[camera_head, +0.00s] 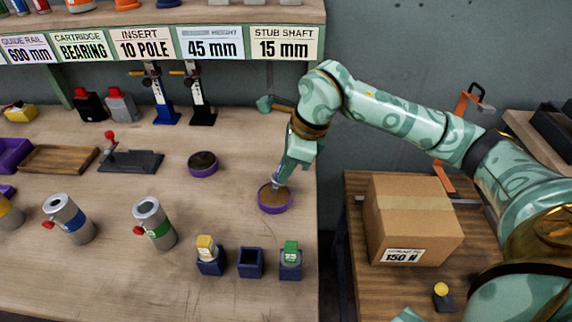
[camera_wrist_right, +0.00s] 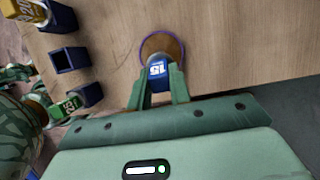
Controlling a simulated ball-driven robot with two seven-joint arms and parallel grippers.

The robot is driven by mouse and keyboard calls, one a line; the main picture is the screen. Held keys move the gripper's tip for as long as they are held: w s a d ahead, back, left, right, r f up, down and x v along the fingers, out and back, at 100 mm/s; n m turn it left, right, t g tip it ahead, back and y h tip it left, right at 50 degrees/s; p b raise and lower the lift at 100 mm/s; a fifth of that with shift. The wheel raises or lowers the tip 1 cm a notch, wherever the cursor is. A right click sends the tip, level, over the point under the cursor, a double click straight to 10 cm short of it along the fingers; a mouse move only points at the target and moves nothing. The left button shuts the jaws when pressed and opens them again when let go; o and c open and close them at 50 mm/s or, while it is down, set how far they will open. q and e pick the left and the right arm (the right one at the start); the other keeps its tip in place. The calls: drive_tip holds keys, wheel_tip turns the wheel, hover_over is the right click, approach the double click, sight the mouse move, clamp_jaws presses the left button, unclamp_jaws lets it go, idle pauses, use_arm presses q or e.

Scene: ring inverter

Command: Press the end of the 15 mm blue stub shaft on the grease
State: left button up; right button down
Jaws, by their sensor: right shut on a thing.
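My right gripper (camera_head: 284,172) is shut on the blue stub shaft (camera_wrist_right: 157,69), whose blue part is marked 15 in the right wrist view. The fingers (camera_wrist_right: 159,88) grip it from both sides. It points down over a round dish of brown grease (camera_head: 276,198) with a purple rim, also in the right wrist view (camera_wrist_right: 163,43). The shaft's lower end is at or just above the grease; whether it touches cannot be told. My left gripper does not show.
A second, darker purple dish (camera_head: 203,164) stands further back. In front are a yellow stub in a holder (camera_head: 208,254), an empty blue holder (camera_head: 250,263) and a green stub (camera_head: 291,254). A cardboard box (camera_head: 412,215) is right, beyond the bench edge.

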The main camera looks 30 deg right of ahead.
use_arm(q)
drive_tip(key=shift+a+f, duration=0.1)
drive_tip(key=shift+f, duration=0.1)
use_arm(e)
drive_tip(key=shift+f, duration=0.5)
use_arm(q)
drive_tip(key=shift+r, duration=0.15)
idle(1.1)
